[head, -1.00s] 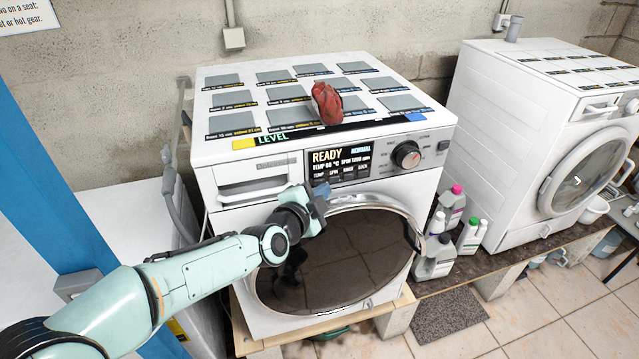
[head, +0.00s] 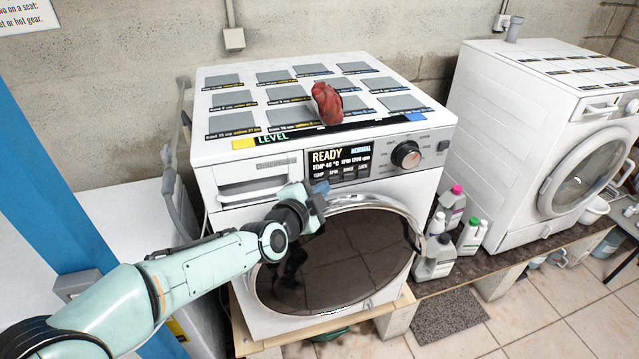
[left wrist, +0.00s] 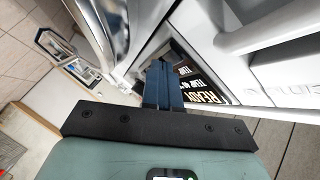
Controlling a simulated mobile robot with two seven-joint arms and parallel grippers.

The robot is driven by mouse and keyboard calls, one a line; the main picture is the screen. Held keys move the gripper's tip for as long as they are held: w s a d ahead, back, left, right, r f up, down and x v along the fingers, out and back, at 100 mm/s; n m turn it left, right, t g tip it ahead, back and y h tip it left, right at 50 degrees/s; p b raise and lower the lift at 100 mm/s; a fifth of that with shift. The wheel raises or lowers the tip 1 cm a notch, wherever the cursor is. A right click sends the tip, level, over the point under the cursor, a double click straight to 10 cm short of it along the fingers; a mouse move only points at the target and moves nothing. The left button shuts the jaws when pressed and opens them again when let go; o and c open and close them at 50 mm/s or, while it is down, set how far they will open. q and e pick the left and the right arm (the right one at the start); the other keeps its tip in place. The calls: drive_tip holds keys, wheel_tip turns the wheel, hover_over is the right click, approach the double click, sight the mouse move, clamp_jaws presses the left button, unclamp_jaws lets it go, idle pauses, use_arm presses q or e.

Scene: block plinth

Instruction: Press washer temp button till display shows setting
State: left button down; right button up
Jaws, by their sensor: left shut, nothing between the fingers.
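The white washer (head: 230,170) stands in the middle of the head view. Its black display (head: 340,165) reads READY, NORMAL, a temp that looks like 40 °C, and a spin near 1200 rpm. A row of button labels runs below, with TEMP (head: 318,175) at the left end. My left gripper (head: 321,188) is shut and empty, its blue fingertips just below the TEMP label. I cannot tell whether they touch the button. In the left wrist view, the shut blue fingers (left wrist: 163,88) point at the panel beside the READY text. My right gripper is out of view.
A round knob (head: 406,155) sits right of the display. The round door (head: 340,260) is below my gripper. A crumpled red item (head: 327,102) lies on the washer top. Several bottles (head: 437,257) and a second white machine (head: 510,120) stand at the right.

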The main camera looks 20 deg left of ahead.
use_arm(q)
drive_tip(key=shift+s, duration=0.1)
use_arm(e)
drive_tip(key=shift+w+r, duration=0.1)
use_arm(q)
drive_tip(key=shift+s+d+p, duration=0.4)
drive_tip(key=shift+s+p, duration=0.05)
drive_tip(key=shift+s, duration=0.05)
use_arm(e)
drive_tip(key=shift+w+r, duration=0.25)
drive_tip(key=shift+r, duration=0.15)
use_arm(q)
drive_tip(key=shift+s, duration=0.1)
drive_tip(key=s+d+p, duration=0.1)
drive_tip(key=s, duration=0.1)
drive_tip(key=s+d, duration=0.2)
drive_tip(key=shift+p, duration=0.4)
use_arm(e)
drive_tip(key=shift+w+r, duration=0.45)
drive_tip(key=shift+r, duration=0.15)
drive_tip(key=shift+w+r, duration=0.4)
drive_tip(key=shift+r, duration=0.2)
use_arm(q)
drive_tip(key=shift+a, duration=0.1)
idle(1.6)
